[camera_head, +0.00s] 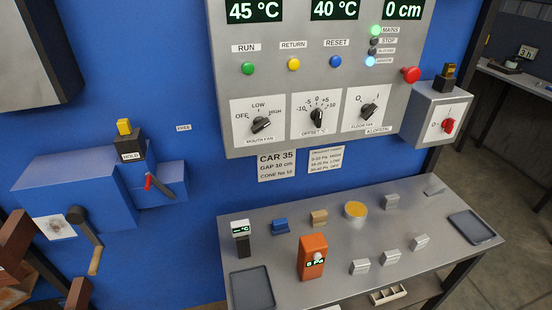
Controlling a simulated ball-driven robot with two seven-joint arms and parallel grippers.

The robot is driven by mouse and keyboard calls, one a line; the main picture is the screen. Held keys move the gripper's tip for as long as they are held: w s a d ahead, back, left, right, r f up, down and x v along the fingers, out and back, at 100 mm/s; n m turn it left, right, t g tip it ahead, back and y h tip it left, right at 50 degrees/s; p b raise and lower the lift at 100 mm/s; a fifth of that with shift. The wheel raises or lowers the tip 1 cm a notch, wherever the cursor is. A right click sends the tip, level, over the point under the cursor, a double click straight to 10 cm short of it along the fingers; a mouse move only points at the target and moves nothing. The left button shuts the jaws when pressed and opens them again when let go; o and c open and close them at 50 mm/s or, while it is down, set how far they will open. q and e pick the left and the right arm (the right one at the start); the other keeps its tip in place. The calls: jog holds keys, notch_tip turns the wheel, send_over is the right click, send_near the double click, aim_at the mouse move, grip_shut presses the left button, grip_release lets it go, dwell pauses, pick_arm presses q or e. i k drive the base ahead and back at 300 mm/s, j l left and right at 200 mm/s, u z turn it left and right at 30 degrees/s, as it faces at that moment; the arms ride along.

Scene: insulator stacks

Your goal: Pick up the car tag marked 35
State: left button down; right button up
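Several small grey blocks that look like tags lie on the grey metal table (330,215). Three stand along the front right: a left one (360,267), a middle one (390,258) and a right one (419,243). Another grey block (391,202) stands farther back, beside the round yellow-topped piece (355,210). A flatter grey piece (434,191) lies at the back right. Their markings are too small to read, so I cannot tell which is marked 35. A wall sign (277,164) reads CAR 35.
An orange meter (312,257), a small display device (241,238), a blue block (280,226) and a tan block (318,218) stand on the table. Dark trays lie at its left (252,290) and right (471,226). The control panel (290,78) hangs above.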

aim_at(419, 243)
jog(key=k+l, duration=0.1)
jog(key=l, duration=0.45)
jog(key=k+l, duration=0.1)
jog(key=l, duration=0.5)
jog(key=k+l, duration=0.1)
jog(key=l, duration=0.45)
